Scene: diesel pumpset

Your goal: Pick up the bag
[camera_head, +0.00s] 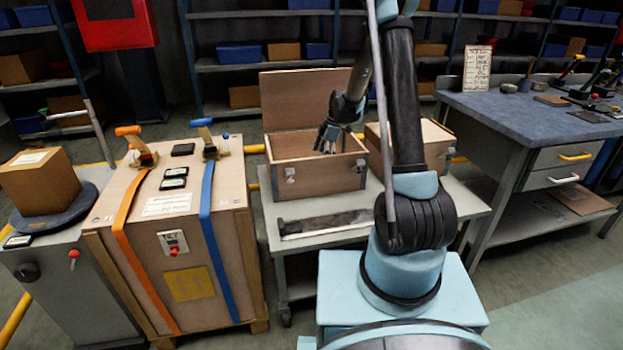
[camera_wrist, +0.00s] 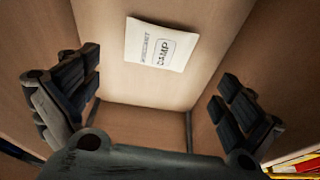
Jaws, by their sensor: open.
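The bag (camera_wrist: 160,46) is a small white flat packet with dark printing, part of which reads "CAMP". In the wrist view it lies on the floor of an open wooden box, beyond my fingertips and a little above the middle of the picture. My gripper (camera_wrist: 163,108) is open, with one dark finger at each side and nothing between them. In the head view my gripper (camera_head: 330,140) points down into the open wooden box (camera_head: 318,180) on the grey table. The box walls hide the bag in that view.
The box's raised lid (camera_head: 300,98) stands behind the opening. A second wooden box (camera_head: 438,145) is to its right, partly behind my arm. A dark strip (camera_head: 325,222) lies at the table's front. A strapped crate (camera_head: 175,235) stands left, a workbench (camera_head: 530,112) right.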

